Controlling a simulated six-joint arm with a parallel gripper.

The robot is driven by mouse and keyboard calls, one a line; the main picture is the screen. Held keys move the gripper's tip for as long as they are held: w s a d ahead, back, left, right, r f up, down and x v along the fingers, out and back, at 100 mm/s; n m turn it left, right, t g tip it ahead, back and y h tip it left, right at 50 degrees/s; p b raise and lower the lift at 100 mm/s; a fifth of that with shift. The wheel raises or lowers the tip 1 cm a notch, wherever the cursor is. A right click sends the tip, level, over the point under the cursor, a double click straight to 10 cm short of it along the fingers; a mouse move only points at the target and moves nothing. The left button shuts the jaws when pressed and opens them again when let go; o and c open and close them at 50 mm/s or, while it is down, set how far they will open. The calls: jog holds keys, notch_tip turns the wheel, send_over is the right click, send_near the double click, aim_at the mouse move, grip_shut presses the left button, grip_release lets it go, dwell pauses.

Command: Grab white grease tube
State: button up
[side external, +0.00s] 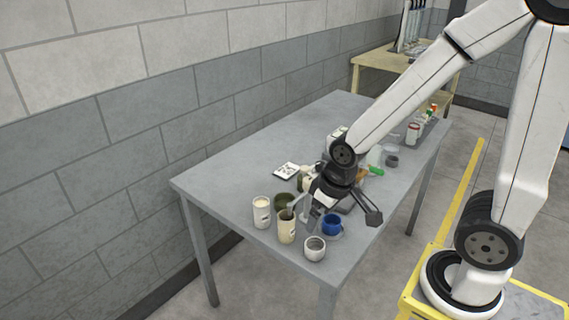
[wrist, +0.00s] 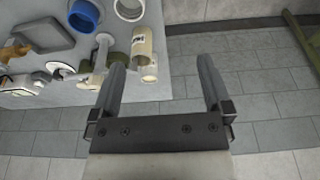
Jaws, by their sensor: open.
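My gripper (side external: 335,207) is over the near part of the grey table, above the group of cups. In the wrist view its two fingers (wrist: 160,60) are spread apart with nothing between them. A cream cylinder (wrist: 143,42) lies just left of the gap, near the left finger. In the side view a white cylinder (side external: 262,212) stands at the table's left edge. A white container with red on it (side external: 413,132) is in a bin at the far end. I cannot tell which white item is the grease tube.
A blue mug (side external: 331,226), a white mug (side external: 314,249) and a cream cup (side external: 286,229) stand close by the gripper. A dark tray (wrist: 45,28) shows in the wrist view. The table's back left surface (side external: 262,150) is clear.

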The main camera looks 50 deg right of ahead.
jog(key=shift+w+v, duration=0.55)
jog(key=shift+v, duration=1.8)
jog(key=w+n+t+h, duration=0.2)
jog(key=w+n+h, duration=1)
jog(key=w+n, duration=0.95)
jog(key=n, duration=0.1)
send_near(265, 202)
jog(key=d, duration=0.2)
jog(key=shift+w+a+f, duration=0.15)
jog(key=shift+a+f, duration=0.1)
jog(key=shift+f, duration=0.15)
jog(key=shift+d, duration=0.15)
jog(key=shift+x, duration=1.2)
jog(key=shift+w, duration=0.2)
